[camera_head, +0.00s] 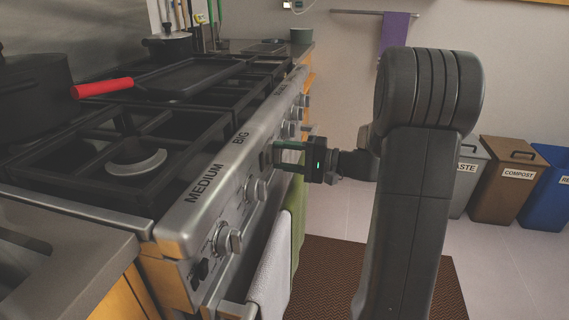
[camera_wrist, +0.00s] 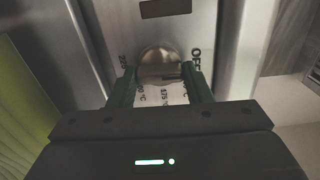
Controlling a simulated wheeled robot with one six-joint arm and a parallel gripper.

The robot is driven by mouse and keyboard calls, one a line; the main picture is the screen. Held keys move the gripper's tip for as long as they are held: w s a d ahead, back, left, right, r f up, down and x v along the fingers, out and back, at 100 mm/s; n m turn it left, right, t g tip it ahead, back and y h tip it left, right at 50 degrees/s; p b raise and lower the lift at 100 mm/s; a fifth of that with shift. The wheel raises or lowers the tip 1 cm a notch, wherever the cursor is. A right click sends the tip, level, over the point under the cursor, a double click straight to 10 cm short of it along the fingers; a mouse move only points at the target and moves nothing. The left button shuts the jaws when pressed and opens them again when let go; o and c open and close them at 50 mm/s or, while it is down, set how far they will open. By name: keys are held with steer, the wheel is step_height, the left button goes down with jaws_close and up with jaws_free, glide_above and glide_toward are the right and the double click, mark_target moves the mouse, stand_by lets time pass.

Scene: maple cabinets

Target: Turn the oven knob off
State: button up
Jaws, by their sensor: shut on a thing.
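The oven knob (camera_wrist: 158,62) is a round metal knob on the steel front panel, with temperature marks and the word OFF on the panel around it. OFF stands to its right in the wrist view. My gripper (camera_wrist: 160,80) has its two green fingers on either side of the knob and is shut on it. In the head view my gripper (camera_head: 288,156) reaches left to the stove front, between the nearer and farther knobs. The knob it holds is hard to make out there.
Other knobs (camera_head: 227,238) line the stove front (camera_head: 205,200). A white towel (camera_head: 271,275) and a green towel (camera_head: 296,215) hang below. A pan with a red handle (camera_head: 102,87) sits on top. Bins (camera_head: 507,180) stand at the right. The floor behind my arm is open.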

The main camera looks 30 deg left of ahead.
stand_by(0.3)
steer(key=o, duration=1)
steer(key=shift+d, duration=0.1)
steer(key=p+v, duration=0.2)
steer(key=v, duration=1.1)
steer(key=shift+d+p, duration=0.3)
steer(key=shift+d, duration=0.05)
